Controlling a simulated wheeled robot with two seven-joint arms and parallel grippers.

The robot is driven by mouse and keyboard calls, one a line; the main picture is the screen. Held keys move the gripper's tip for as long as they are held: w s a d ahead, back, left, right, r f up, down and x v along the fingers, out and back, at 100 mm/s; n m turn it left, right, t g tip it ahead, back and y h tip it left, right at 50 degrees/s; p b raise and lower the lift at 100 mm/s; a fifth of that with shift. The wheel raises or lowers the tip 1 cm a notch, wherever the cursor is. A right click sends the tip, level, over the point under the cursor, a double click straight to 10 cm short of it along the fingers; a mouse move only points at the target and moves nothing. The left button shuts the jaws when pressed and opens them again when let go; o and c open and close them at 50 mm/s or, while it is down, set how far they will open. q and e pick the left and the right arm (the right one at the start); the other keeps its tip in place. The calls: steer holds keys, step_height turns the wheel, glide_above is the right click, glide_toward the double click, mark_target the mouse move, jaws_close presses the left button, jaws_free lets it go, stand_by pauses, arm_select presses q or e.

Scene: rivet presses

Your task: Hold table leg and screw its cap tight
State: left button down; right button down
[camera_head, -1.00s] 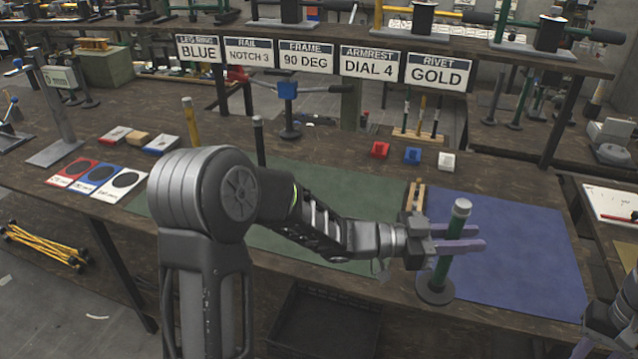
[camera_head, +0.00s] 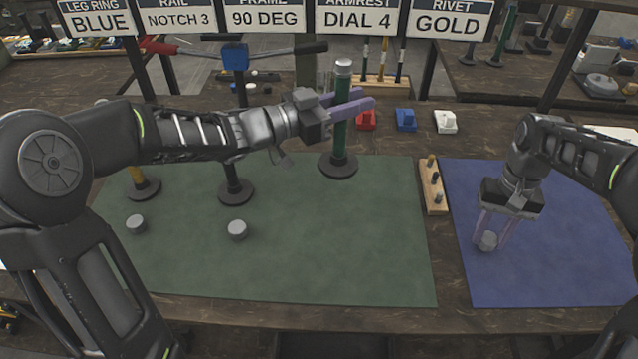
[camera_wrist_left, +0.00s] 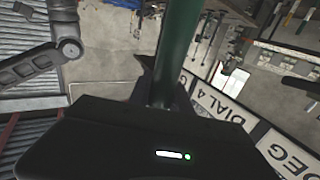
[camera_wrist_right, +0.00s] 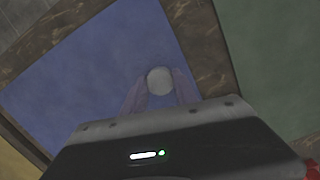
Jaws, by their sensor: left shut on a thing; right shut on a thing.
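A green table leg (camera_head: 340,135) with a silver top end and a round dark base stands upright toward the far edge of the green mat. My left gripper (camera_head: 350,103) is shut around its upper part, below the silver end. I cannot tell whether its base touches the table. The leg also shows in the left wrist view (camera_wrist_left: 177,45). My right gripper (camera_head: 492,235) points down over the blue mat, shut on a round grey cap (camera_head: 487,242). The cap shows between its fingers in the right wrist view (camera_wrist_right: 159,81).
Two grey caps (camera_head: 237,230) (camera_head: 136,224) lie on the green mat (camera_head: 330,260). A black leg (camera_head: 236,192) and a yellow leg (camera_head: 143,186) stand left. A wooden peg rack (camera_head: 432,185) lies between the green and blue mats. Red, blue and white blocks (camera_head: 406,120) sit behind.

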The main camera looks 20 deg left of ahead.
arm_select(q)
glide_above(352, 158)
steer(key=shift+f, duration=3.1)
steer(key=shift+f, duration=1.9)
steer(key=shift+f+b, duration=0.2)
steer(key=shift+b, duration=0.15)
steer(key=c, duration=1.2)
jaws_free()
steer(key=shift+r, duration=0.1)
